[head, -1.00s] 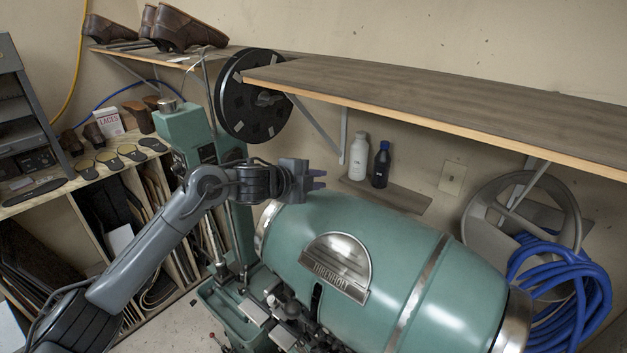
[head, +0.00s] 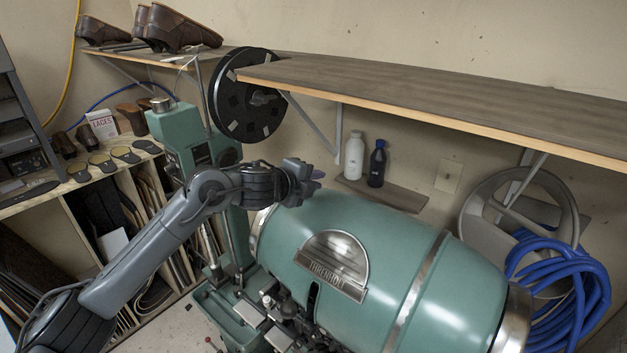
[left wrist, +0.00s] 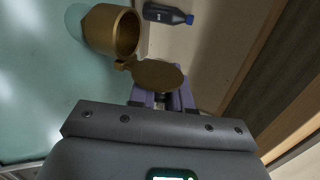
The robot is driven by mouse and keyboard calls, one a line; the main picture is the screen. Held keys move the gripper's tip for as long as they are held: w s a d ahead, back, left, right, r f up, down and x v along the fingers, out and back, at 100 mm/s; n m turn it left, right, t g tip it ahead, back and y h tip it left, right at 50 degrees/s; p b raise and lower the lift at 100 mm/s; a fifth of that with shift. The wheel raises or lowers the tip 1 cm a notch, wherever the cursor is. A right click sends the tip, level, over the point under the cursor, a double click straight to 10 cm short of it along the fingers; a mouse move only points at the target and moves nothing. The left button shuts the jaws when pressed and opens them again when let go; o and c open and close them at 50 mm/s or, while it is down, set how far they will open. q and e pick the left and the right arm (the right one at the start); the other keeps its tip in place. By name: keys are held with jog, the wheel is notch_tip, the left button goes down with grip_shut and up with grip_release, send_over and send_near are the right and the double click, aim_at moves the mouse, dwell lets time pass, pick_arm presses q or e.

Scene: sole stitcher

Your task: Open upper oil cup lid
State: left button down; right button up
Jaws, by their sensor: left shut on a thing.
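The brass oil cup (left wrist: 101,29) stands on the green drum at the upper left of the left wrist view, and its dark mouth is uncovered. Its round brass lid (left wrist: 157,73) lies out beside the cup, with a small tab close to the cup's rim. My left gripper (left wrist: 162,98) is shut at the lid's edge, its purple fingers partly hidden behind the lid. In the head view my left gripper (head: 311,174) is over the far left top of the green drum (head: 390,240). Cup and lid cannot be made out there. My right gripper is not in view.
A wooden shelf (head: 430,95) runs along the wall above the drum. A white bottle (head: 354,155) and a dark blue bottle (head: 377,164) stand on a small ledge behind it. A black reel (head: 246,97) stands left of the gripper. Blue hose (head: 560,270) hangs at the right.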

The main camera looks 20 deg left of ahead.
pick_arm(q)
jog(key=c, duration=1.1)
grip_release()
jog(key=shift+s+a+r+b, duration=0.2)
jog(key=shift+s+b, duration=0.1)
jog(key=shift+s, duration=0.2)
jog(key=b+v, duration=0.2)
jog(key=v, duration=0.7)
jog(key=shift+s, duration=0.25)
jog(key=shift+a+r, duration=0.1)
